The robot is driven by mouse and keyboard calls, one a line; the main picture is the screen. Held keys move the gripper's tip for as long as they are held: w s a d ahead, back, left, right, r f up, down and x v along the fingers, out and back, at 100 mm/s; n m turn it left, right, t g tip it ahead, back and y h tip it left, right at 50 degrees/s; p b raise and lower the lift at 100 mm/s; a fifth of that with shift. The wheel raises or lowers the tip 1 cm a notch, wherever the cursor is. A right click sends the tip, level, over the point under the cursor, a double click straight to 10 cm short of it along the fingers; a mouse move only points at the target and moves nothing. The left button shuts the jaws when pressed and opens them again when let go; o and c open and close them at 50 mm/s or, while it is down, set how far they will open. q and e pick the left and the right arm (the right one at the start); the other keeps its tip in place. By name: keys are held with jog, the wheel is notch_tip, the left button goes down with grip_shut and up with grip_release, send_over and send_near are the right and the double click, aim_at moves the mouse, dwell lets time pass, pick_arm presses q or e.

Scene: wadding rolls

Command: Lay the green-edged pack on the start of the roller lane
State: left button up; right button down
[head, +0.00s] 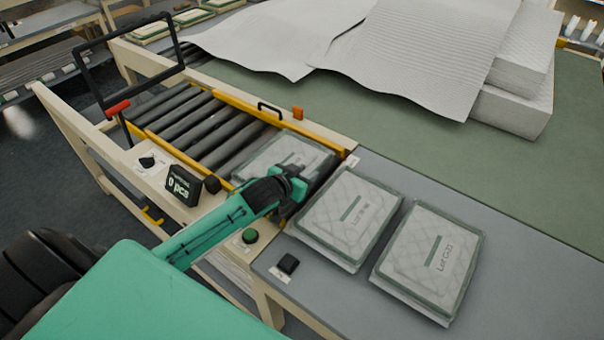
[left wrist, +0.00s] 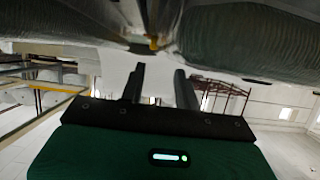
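A clear-wrapped pale quilted pack (head: 284,155) lies flat at the near end of the roller lane (head: 212,125), inside its yellow side rails. My left gripper (head: 297,181) is over this pack's near edge and hides part of it, including much of its edge colour. In the left wrist view its two fingers (left wrist: 160,88) stand apart with only background between them. Two more wrapped packs with green edges, one in the middle (head: 347,214) and one on the right (head: 430,257), lie on the grey table (head: 505,285). My right gripper is out of view.
A counter display (head: 183,187) and a green button (head: 249,236) sit on the lane's near side. A black frame with a red grip (head: 118,108) rises over the rollers' far end.

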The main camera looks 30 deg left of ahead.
pick_arm(q)
jog(key=shift+s+r, duration=0.15)
jog(key=shift+r, duration=0.25)
jog(key=b+v, duration=0.2)
jog(key=v, duration=0.8)
jog(key=shift+v, duration=0.9)
jog(key=shift+r, duration=0.1)
